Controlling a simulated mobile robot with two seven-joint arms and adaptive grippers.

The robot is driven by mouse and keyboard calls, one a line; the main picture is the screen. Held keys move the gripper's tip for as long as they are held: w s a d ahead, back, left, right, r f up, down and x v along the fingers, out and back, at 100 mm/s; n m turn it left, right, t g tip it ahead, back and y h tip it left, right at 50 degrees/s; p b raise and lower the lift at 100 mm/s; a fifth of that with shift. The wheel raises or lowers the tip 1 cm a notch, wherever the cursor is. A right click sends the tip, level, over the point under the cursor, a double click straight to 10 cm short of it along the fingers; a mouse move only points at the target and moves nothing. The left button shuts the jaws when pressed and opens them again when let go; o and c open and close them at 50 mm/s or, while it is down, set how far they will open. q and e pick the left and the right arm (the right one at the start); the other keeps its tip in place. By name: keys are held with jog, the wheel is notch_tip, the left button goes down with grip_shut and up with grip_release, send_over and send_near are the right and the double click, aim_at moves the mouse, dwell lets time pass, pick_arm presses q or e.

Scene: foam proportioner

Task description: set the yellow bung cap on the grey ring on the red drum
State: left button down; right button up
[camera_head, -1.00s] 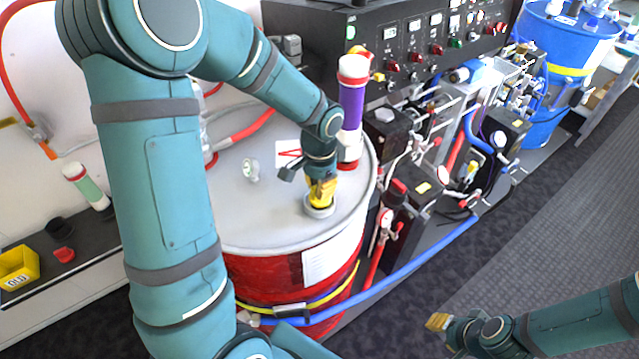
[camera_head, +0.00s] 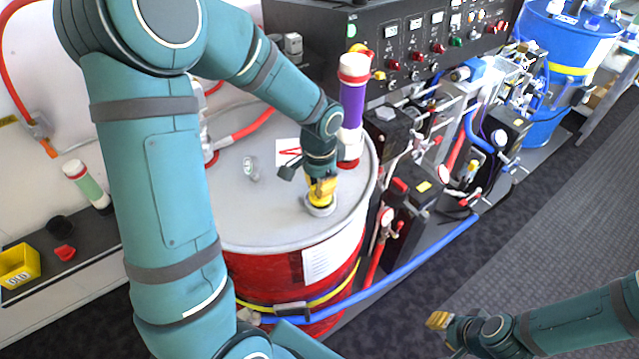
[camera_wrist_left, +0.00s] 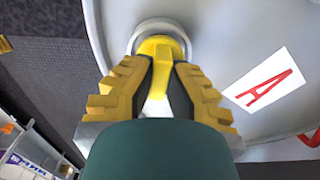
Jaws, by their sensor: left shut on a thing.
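The red drum (camera_head: 290,273) stands below my left arm, with a grey top. The grey ring (camera_head: 320,210) sits on the drum top near its front right edge; it also shows in the left wrist view (camera_wrist_left: 160,24). My left gripper (camera_head: 322,187) points down over the ring and is shut on the yellow bung cap (camera_wrist_left: 160,47). The cap is at the ring, within its outline in the wrist view; I cannot tell whether it is fully seated. The fingers hide part of the cap. My right gripper (camera_head: 438,321) is low at the right, away from the drum; its finger opening is too small to tell.
A purple and white cylinder (camera_head: 352,105) stands close behind my left gripper on the drum's far right side. A white card with a red A (camera_wrist_left: 264,80) lies on the drum top. A yellow bin (camera_head: 18,266) stands at the far left. Blue hoses run right of the drum.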

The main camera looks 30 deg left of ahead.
pick_arm(q)
jog(key=shift+f+b, duration=0.5)
jog(key=shift+f, duration=0.15)
dwell(0.5)
jog(key=c, duration=1.4)
grip_release()
jog(key=shift+r, duration=0.1)
jog(key=shift+r+p, duration=4.3)
jog(key=shift+r, duration=1.25)
jog(key=shift+s+f, duration=0.1)
